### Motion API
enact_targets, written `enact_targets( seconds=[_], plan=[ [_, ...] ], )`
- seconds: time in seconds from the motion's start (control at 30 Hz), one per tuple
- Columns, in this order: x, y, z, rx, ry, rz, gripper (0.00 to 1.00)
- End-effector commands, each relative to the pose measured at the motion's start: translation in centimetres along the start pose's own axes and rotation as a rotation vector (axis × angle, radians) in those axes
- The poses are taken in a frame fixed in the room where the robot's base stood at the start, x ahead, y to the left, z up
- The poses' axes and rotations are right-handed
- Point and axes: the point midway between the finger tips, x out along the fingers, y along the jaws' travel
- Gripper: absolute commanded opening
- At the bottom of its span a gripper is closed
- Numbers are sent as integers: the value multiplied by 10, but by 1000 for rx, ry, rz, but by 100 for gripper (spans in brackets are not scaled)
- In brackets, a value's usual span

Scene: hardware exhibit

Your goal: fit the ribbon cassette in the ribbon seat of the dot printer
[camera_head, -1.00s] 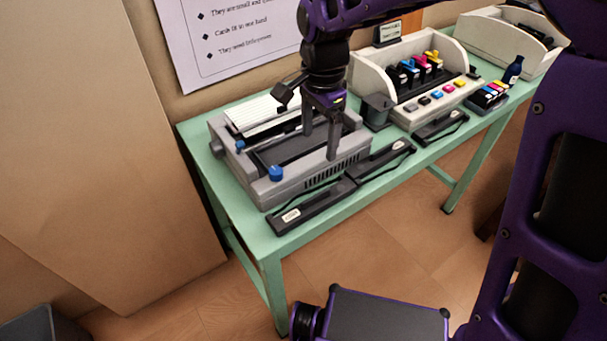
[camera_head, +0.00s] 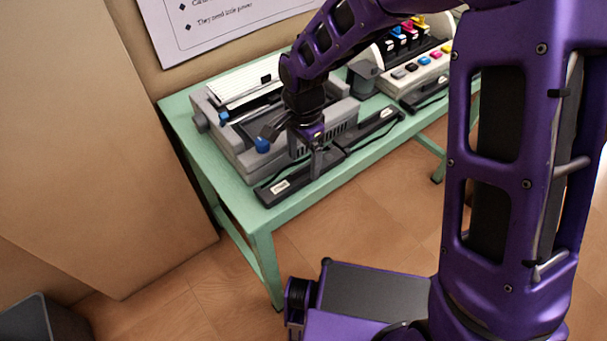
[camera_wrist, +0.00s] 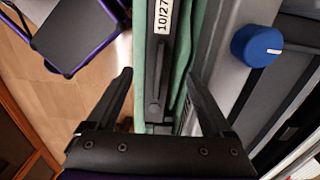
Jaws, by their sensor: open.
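The dot printer (camera_head: 232,158) is a grey box with blue knobs on the green table; one blue knob (camera_wrist: 257,46) shows in the wrist view. Its dark ribbon seat is mostly hidden behind my arm in the head view. A long black ribbon cassette (camera_head: 275,190) with a white label lies along the table's front edge, before the printer. In the wrist view the black bar (camera_wrist: 155,72), its label reading 10/27, runs between my fingers. My gripper (camera_head: 306,167) is open, pointing down over the cassette's right part; it also shows in the wrist view (camera_wrist: 158,76). Contact cannot be told.
A second black bar (camera_head: 372,128) lies to the right along the same edge, with a dark cable near it. A dark grey cup-like holder (camera_head: 362,78) and a cream colour printer (camera_head: 432,82) stand further right. A cardboard-coloured panel (camera_head: 70,130) stands left of the table.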

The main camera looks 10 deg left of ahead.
Motion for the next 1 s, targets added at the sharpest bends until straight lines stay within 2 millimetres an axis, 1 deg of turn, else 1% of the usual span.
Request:
enact_targets(
  seconds=[0.03,0.1,0.2,0.3,0.5,0.57,0.6,0.77,0.9,1.0],
  plan=[
    [11,3,0,0,-2,3,85],
    [21,4,1,0,-2,3,85],
    [32,3,1,1,-1,2,85],
    [37,3,1,0,0,0,85],
    [36,3,1,0,0,-1,85],
    [36,3,1,0,0,-1,76],
    [36,3,1,0,0,-1,69],
    [36,3,1,0,0,-1,40],
    [36,3,1,0,0,0,15],
    [36,3,1,0,0,-1,0]
  ],
)
